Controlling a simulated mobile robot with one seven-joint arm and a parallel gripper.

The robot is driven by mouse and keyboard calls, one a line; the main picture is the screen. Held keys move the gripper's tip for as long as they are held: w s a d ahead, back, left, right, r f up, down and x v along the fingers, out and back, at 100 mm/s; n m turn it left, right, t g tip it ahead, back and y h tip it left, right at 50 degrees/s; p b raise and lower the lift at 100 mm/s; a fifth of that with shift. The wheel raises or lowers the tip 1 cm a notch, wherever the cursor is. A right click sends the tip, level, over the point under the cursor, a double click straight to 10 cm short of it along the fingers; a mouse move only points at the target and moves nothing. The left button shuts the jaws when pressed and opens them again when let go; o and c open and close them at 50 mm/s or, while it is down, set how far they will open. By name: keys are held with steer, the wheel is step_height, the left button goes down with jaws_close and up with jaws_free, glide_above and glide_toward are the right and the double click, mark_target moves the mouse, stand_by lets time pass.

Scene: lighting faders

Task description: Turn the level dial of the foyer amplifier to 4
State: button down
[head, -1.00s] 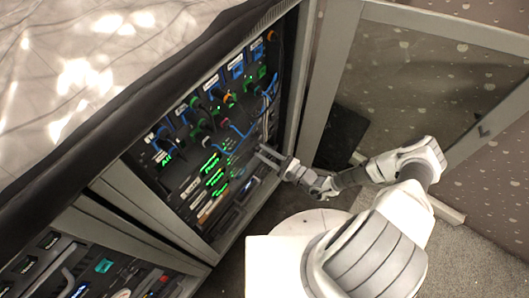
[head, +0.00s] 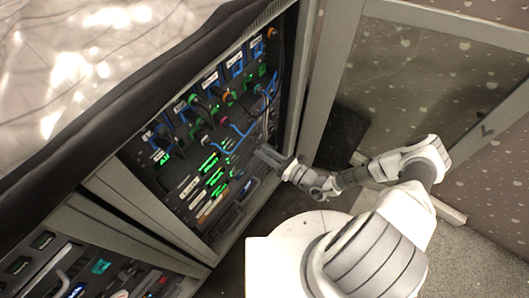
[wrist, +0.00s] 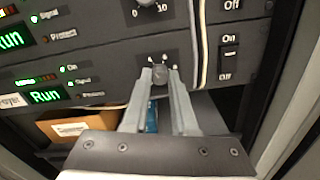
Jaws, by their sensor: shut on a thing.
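The foyer amplifier (wrist: 105,78) is the lower dark rack unit in the wrist view. It has a partly cut-off label (wrist: 12,102) and a green "Run" display (wrist: 46,97). Its level dial (wrist: 159,77) is a small dark grey knob with a few white marks above it. My gripper (wrist: 160,78) reaches up from below, with one finger on each side of the dial, and is shut on it. The dial's pointer and most of its scale are hidden or too small to read. In the head view my gripper (head: 266,156) is at the rack's right side.
Another amplifier with its own dial (wrist: 147,3) sits just above. An On/Off switch (wrist: 229,55) and a pale cable (wrist: 199,40) are to the right. Below is an open bay with a cardboard box (wrist: 82,125). Patch cables (head: 232,130) hang higher on the rack.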

steer(key=shift+m, duration=0.3)
stand_by(0.4)
steer(key=c, duration=0.7)
jaws_free()
steer(key=shift+d, duration=0.1)
